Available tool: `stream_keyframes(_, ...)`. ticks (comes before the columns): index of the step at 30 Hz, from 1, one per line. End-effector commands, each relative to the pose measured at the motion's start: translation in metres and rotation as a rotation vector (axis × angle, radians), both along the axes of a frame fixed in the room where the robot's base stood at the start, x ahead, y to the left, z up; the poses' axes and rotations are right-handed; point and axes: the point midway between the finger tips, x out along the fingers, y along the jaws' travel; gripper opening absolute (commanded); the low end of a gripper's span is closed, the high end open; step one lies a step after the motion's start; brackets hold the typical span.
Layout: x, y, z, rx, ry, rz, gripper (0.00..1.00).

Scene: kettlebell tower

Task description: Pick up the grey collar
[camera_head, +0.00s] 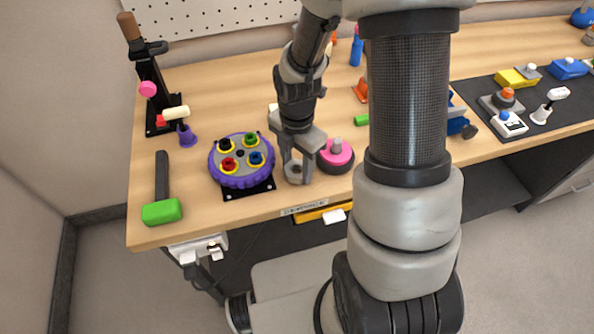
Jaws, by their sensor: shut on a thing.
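My gripper (297,172) points down at the table's front part, between a purple round base and a pink disc. Its fingers are shut on the grey collar (295,167), a small ring that shows between the fingertips. The collar is at or just above the wooden top; I cannot tell if it touches. Part of it is hidden by the fingers.
The purple base (240,181) with several coloured rings is close on the left, the pink disc (337,158) with a grey knob close on the right. A green-headed mallet (162,212) lies at the left. The wooden table (190,220) has free room at its front left.

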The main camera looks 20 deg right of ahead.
Motion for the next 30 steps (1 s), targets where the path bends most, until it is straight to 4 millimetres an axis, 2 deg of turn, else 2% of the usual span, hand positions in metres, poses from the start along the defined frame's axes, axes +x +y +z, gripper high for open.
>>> stream_keyframes(19, 0.0, 0.0, 0.023, 0.0, -0.001, 0.0, 0.17)
stream_keyframes(30, 0.0, 0.0, 0.059, 0.0, 0.0, 0.0, 0.17)
